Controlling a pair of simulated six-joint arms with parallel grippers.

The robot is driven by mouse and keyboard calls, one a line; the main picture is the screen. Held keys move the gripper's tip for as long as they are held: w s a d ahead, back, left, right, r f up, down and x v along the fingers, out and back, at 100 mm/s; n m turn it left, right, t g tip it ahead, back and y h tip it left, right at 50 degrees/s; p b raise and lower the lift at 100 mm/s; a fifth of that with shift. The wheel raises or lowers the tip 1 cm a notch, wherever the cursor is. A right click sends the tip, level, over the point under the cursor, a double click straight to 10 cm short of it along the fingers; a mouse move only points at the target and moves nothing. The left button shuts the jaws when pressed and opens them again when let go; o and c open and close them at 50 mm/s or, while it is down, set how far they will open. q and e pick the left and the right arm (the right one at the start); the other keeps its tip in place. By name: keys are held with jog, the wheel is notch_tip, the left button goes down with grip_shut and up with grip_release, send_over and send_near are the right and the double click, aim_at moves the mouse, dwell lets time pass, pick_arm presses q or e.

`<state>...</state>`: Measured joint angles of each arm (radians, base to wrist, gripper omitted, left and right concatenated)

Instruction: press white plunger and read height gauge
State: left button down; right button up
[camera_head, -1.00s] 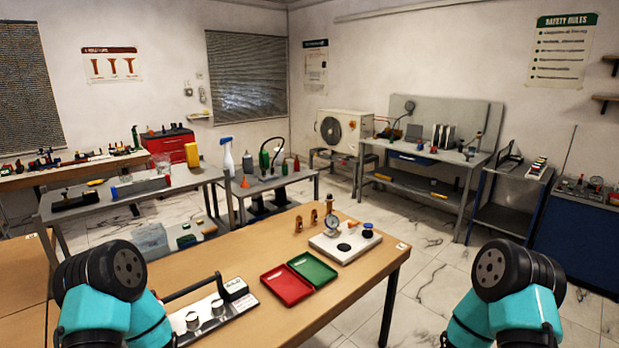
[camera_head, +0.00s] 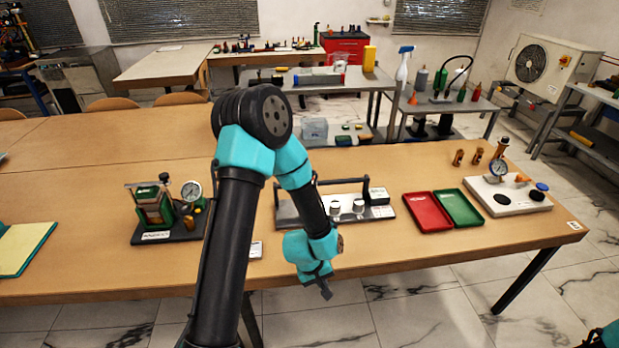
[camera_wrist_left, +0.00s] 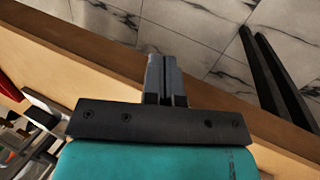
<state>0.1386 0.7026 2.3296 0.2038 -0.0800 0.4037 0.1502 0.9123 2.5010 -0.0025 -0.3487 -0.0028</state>
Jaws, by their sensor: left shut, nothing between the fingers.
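A dial gauge (camera_head: 498,168) stands on a white base (camera_head: 508,197) at the right end of the wooden table. Another dial gauge (camera_head: 191,191) sits beside a green device (camera_head: 154,208) on a dark base at left. I cannot tell which is the height gauge. Two white-topped cylinders (camera_head: 347,206) stand on a metal base in the middle; no plunger is certain. My left gripper (camera_head: 325,291) hangs at the table's front edge, shut and empty, pointing down. Its closed fingers show in the left wrist view (camera_wrist_left: 165,76). Only a sliver of my right arm shows.
A red tray (camera_head: 428,211) and a green tray (camera_head: 459,207) lie between the middle base and the white base. A long dark handle (camera_head: 325,183) rises over the middle base. A yellow-green folder (camera_head: 22,248) lies at far left. The table between is mostly clear.

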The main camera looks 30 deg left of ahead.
pick_arm(q)
jog(key=w+a+r+n, duration=0.1)
jog(key=w+r, duration=0.1)
jog(key=w, duration=0.1)
jog(key=w+r+n, duration=0.2)
jog(key=w, duration=0.1)
jog(key=w+a+r+n, duration=0.1)
jog(key=w+r, duration=0.1)
jog(key=w, duration=0.1)
jog(key=shift+w+a+h, duration=0.3)
jog(key=shift+w+a, duration=0.05)
jog(key=shift+w, duration=0.05)
jog(key=w+a+r+n+y, duration=0.1)
jog(key=w+a+r+n, duration=0.3)
jog(key=r, duration=0.4)
jog(key=w+a+r+n+g+y, duration=0.1)
jog(key=w+a+r+n, duration=0.3)
jog(key=a+r, duration=0.2)
jog(key=w+a+r+n+g+y, duration=0.1)
jog(key=w+a+r+n, duration=0.3)
jog(key=r, duration=0.7)
jog(key=shift+w+a+n+y, duration=0.3)
jog(key=shift+a+n+y, duration=0.25)
jog(key=shift+a, duration=0.45)
jog(key=shift+f, duration=0.1)
notch_tip(320, 180, down, 14)
